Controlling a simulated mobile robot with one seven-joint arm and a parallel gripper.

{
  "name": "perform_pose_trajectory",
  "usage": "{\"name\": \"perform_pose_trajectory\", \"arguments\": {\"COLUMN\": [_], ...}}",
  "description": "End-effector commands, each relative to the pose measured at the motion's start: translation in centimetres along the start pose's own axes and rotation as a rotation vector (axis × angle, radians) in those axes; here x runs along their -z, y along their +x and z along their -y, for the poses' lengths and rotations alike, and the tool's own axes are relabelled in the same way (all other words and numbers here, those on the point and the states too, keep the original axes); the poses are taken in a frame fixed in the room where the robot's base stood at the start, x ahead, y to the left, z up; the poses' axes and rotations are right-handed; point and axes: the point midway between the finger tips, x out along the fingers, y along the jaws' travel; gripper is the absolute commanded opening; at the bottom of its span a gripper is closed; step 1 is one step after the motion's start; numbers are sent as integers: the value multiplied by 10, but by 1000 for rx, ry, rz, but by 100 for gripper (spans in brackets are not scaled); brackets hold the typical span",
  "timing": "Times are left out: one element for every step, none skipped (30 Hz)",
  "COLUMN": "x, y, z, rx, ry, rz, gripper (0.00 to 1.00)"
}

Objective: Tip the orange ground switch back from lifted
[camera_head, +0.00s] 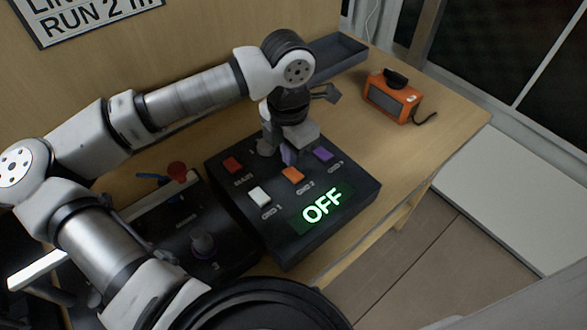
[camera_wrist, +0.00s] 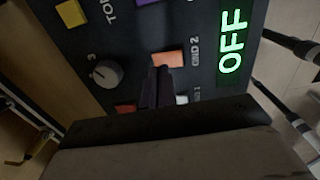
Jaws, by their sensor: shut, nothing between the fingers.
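The orange switch (camera_head: 292,175), beside a label that reads like GND 2, sits on the black sloping panel box (camera_head: 300,245) in the head view. It also shows in the wrist view (camera_wrist: 168,59), just past my fingertips. Whether it is lifted is too small to tell. My gripper (camera_head: 289,160) points down just behind the orange switch, with its fingers shut and empty. In the wrist view the dark fingertips (camera_wrist: 160,70) overlap the switch's near edge; I cannot tell whether they touch it. A green OFF display (camera_head: 322,205) glows in front of the switch.
A white switch (camera_head: 259,196), a red switch (camera_head: 232,165) and a purple switch (camera_head: 323,154) surround the orange one. A grey knob (camera_wrist: 106,73) is close by. An orange device (camera_head: 392,97) with a cable stands on the wooden table (camera_head: 440,125), right of a dark tray (camera_head: 338,55).

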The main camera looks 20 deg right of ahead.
Motion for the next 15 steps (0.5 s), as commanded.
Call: {"name": "perform_pose_trajectory", "arguments": {"x": [0, 0, 0, 0, 0, 0, 0, 0, 0, 0, 0, 0, 0, 0, 0], "y": [-6, -8, -12, -14, -16, -20, -22, -24, -28, -30, -32, -36, -38, -40, -42], "z": [0, 0, 0, 0, 0, 0, 0, 0, 0, 0, 0, 0, 0, 0, 0], "rx": [-1, -1, -1, -1, -1, -1, -1, -2, -1, -1, 0, 0, -1, -1, -1], "ry": [0, 0, 0, 0, 0, 0, 0, 0, 0, 0, 0, 0, 0, 0, 0], "rz": [0, 0, -1, -1, -1, -1, 0, 0, 0, 0, 0, 0, -1, -1, -1], "gripper": [0, 0, 0, 0, 0, 0, 0, 0, 0, 0, 0, 0, 0, 0, 0]}}
